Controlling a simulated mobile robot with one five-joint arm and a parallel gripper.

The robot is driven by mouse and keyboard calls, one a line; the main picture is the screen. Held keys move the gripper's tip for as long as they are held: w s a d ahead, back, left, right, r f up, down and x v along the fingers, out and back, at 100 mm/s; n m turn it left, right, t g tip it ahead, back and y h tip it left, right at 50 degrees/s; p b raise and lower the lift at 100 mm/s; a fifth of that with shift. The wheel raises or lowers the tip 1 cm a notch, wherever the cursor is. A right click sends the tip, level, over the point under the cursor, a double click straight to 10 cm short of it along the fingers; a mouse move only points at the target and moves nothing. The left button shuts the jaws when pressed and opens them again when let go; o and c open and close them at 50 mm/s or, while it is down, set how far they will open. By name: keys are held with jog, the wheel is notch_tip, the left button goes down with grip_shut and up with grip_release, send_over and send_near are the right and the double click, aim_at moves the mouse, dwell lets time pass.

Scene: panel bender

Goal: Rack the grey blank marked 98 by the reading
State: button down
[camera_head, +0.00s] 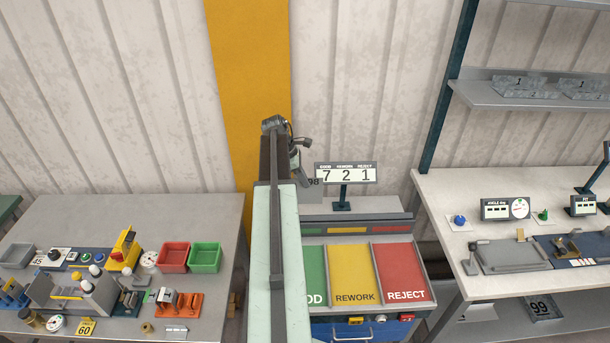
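A grey piece marked 98 (315,183) shows just right of my arm, beside the counter sign's left edge. The sloped rack has a green lane (314,272), partly behind my arm, a yellow REWORK lane (352,272) and a red REJECT lane (402,270). The sign (346,174) reads GOOD 7, REWORK 2, REJECT 1.
On the right bench stand an ANGLE deg display (495,210) with dashes, a dial (520,208) and a second display (583,205). A dark plate marked 99 (540,308) lies below. The left bench carries red (174,257) and green (205,258) bins and cluttered tools.

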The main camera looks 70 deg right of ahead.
notch_tip(320, 180, down, 14)
jog(key=b, duration=1.4)
jog(key=shift+f+b, duration=1.4)
jog(key=shift+f, duration=0.15)
jog(key=c, duration=2)
grip_release()
jog(key=o, duration=0.4)
jog(key=shift+r, duration=0.1)
jog(key=p+v, duration=0.7)
jog(key=v, duration=0.1)
jog(key=shift+s, duration=0.1)
